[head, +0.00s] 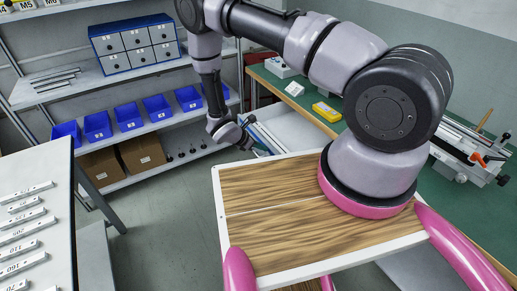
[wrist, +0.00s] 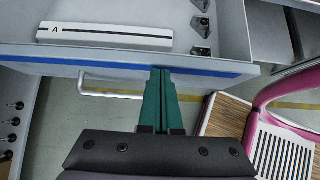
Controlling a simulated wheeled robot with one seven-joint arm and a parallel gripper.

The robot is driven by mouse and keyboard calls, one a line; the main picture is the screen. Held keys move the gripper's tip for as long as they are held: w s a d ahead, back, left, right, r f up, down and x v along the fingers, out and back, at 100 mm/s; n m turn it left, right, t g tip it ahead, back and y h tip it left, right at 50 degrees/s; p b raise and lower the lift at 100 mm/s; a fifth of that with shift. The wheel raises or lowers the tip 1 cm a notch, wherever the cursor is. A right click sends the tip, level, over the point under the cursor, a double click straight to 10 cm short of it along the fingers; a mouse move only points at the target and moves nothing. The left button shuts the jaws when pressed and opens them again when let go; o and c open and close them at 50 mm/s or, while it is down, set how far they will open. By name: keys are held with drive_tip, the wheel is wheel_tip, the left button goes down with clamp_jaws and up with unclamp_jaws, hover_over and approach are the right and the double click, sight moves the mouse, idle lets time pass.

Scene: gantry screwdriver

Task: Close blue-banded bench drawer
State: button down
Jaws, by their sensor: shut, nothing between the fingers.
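The blue-banded bench drawer stands open, pulled out from under the green-topped bench (head: 262,80). In the wrist view its grey front panel (wrist: 40,50) carries a blue band (wrist: 105,65) and a pale bar handle (wrist: 110,93). Inside lie a white bar marked A (wrist: 105,36) and several dark metal pieces (wrist: 200,27). My gripper (wrist: 162,72) has its green fingers together and empty, their tips at the front panel, right of the handle. I cannot tell whether they touch it. In the head view my gripper is small and mostly hidden by the wrist beside the drawer (head: 290,128).
A shelf rack with blue bins (head: 127,117) and a drawer cabinet (head: 135,45) stands at the back left. A white table (head: 45,215) with labelled bars is at the left. Grey floor (head: 165,205) is clear between it and my wooden-topped base.

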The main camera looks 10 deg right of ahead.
drive_tip(key=w+d, duration=0.3)
drive_tip(key=d, duration=0.8)
drive_tip(key=w+d, duration=0.4)
drive_tip(key=d, duration=0.7)
drive_tip(key=shift+w+d, duration=0.15)
drive_tip(key=shift+d, duration=0.1)
drive_tip(key=shift+a, duration=0.15)
